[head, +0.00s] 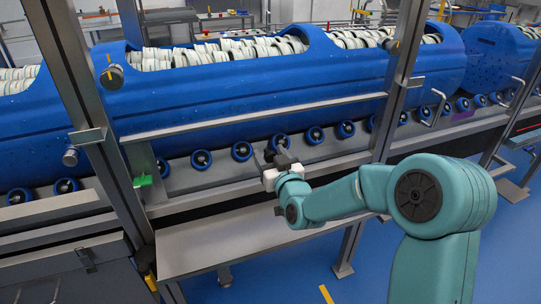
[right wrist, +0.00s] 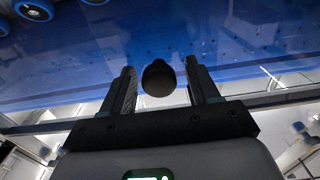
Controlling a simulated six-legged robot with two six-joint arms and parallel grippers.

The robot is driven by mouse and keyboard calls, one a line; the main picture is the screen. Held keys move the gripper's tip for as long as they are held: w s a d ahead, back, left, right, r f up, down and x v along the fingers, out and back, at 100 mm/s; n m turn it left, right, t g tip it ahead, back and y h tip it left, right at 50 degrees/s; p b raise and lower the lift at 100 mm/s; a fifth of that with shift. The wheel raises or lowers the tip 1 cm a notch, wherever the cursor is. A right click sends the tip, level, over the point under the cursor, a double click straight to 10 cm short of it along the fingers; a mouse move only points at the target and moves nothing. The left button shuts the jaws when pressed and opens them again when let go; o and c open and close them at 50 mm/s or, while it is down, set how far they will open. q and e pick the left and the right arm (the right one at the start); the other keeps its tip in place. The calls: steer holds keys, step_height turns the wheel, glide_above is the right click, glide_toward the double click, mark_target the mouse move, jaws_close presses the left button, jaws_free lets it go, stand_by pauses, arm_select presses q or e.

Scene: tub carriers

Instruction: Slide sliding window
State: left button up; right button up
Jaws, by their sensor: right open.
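The sliding window appears as a clear pane in front of the blue tubs, with a grey metal bar (head: 255,117) along its top between two upright posts. In the right wrist view the pane looks blue-tinted and see-through. A dark round knob (right wrist: 158,78) shows in front of the pane. My right gripper (head: 277,155) is at the lower part of the window in the head view. Its two dark fingers (right wrist: 160,68) are open, one on each side of the knob, with gaps visible. Whether the knob touches the pane is unclear. My left gripper is not in view.
A large blue tub (head: 230,90) filled with white rings lies behind the window above several blue rollers (head: 242,151). Grey posts (head: 400,75) stand at both sides. A grey shelf (head: 220,249) lies below the gripper. Blue floor is open at the lower middle.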

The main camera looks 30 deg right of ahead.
jaws_close()
steer(key=shift+s+d, duration=0.1)
steer(key=shift+d, duration=0.15)
steer(key=d+b, duration=0.1)
steer(key=d, duration=0.1)
steer(key=s+d+b, duration=0.1)
steer(key=d+b, duration=0.2)
steer(key=d, duration=0.2)
steer(key=shift+s+d+f, duration=0.1)
steer(key=shift+s+f, duration=0.2)
steer(key=shift+s, duration=0.1)
steer(key=d, duration=0.2)
steer(key=s+d+b, duration=0.1)
steer(key=d, duration=0.2)
steer(key=shift+s+d+r, duration=0.15)
steer(key=shift+d+r, duration=0.05)
steer(key=s+d+p, duration=0.1)
steer(key=d, duration=0.2)
steer(key=d+p, duration=0.1)
steer(key=d, duration=0.3)
steer(key=s+d+p, duration=0.1)
steer(key=d, duration=0.3)
steer(key=shift+s+d+r+p, duration=0.25)
steer(key=shift+s+r+p, duration=0.05)
steer(key=shift+s+p, duration=0.1)
steer(key=shift+s+d+f+p, duration=0.15)
steer(key=shift+d+p, duration=0.15)
steer(key=shift+d, duration=0.55)
jaws_free()
